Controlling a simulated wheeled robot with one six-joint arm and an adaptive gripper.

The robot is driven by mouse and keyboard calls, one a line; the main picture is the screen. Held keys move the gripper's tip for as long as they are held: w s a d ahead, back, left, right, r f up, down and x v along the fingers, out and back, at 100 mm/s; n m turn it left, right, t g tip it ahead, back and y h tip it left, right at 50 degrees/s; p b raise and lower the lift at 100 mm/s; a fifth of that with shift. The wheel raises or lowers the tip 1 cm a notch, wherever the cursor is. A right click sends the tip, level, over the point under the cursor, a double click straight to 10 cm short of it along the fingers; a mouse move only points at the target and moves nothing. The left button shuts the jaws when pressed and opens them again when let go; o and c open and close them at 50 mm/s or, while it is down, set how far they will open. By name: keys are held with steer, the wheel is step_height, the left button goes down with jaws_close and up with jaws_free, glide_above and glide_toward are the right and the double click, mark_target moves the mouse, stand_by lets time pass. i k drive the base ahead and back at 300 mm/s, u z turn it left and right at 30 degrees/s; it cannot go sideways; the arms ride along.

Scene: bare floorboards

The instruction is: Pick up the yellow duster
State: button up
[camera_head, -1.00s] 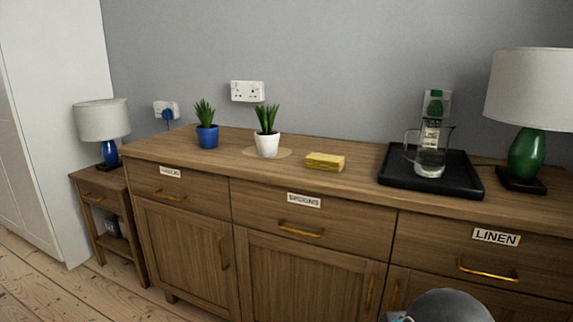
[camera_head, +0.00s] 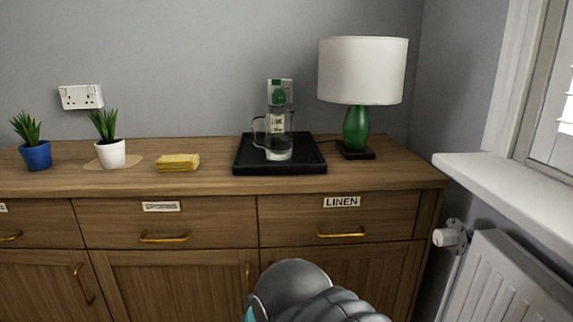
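The yellow duster (camera_head: 178,162) lies folded flat on top of the wooden sideboard (camera_head: 208,180), near its front edge. It sits between the white plant pot and the black tray, apart from both. Nothing covers it. A grey, rounded part of my own arm shows at the bottom centre, in front of the sideboard and well short of the duster. My gripper's fingers are not in the picture.
A black tray (camera_head: 240,165) right of the duster holds a glass jug (camera_head: 277,148) and a green-labelled item. A green lamp (camera_head: 356,128) stands further right. White (camera_head: 111,153) and blue (camera_head: 36,156) plant pots stand left. A radiator (camera_head: 505,285) and windowsill (camera_head: 500,180) are at right.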

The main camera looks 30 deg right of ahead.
mark_target(187, 162)
steer(key=u, duration=1.5)
steer(key=i, duration=0.7)
steer(key=z, duration=0.35)
